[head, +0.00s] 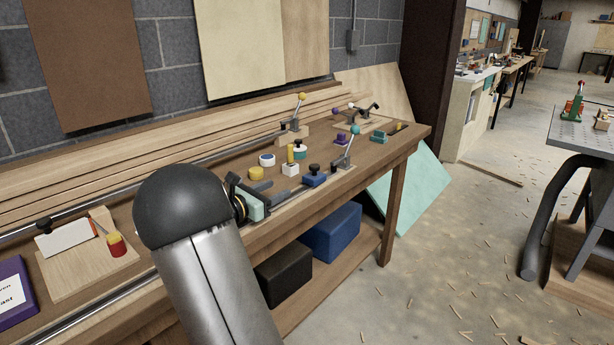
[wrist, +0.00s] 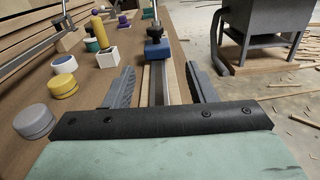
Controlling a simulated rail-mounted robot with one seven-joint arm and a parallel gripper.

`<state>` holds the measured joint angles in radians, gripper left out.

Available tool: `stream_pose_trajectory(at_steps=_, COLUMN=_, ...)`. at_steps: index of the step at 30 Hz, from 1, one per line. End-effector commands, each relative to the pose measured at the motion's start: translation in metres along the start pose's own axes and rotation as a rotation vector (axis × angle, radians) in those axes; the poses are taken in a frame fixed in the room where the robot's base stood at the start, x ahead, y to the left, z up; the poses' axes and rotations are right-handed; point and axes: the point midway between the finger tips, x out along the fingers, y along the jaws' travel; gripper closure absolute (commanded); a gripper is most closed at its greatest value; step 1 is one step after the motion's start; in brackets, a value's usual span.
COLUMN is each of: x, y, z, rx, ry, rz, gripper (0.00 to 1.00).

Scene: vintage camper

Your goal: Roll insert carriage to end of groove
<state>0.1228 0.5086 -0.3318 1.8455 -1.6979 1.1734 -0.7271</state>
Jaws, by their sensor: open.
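A blue block with a dark knob on top, which looks like the insert carriage (head: 314,180), sits on the groove along the bench's front edge in the head view. In the wrist view the carriage (wrist: 157,50) stands straight ahead on the groove (wrist: 157,80), beyond my fingertips. My gripper (wrist: 160,85) is open and empty. Its two fingers straddle the groove, one on each side, apart from the carriage. In the head view my gripper (head: 281,192) is just left of the carriage, partly hidden by my arm. The far end of the groove is hard to make out.
A teal-knobbed lever (head: 352,143) stands just beyond the carriage. White (head: 291,170), yellow (head: 256,173) and other small pieces stand on the bench beside the groove. A wooden board (head: 85,268) lies at the left. The floor (head: 440,280) in front is open, with shavings.

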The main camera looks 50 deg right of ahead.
Motion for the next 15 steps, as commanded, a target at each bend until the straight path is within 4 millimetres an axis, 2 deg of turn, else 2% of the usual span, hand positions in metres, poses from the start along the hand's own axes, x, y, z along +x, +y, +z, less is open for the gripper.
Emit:
stream_pose_trajectory(at_steps=8, x=0.029, y=0.006, z=0.003, rx=-0.038, ry=-0.038, rz=0.014, gripper=0.49)
stream_pose_trajectory(at_steps=15, x=0.08, y=0.007, z=0.004, rx=-0.036, ry=-0.036, rz=0.012, gripper=0.49)
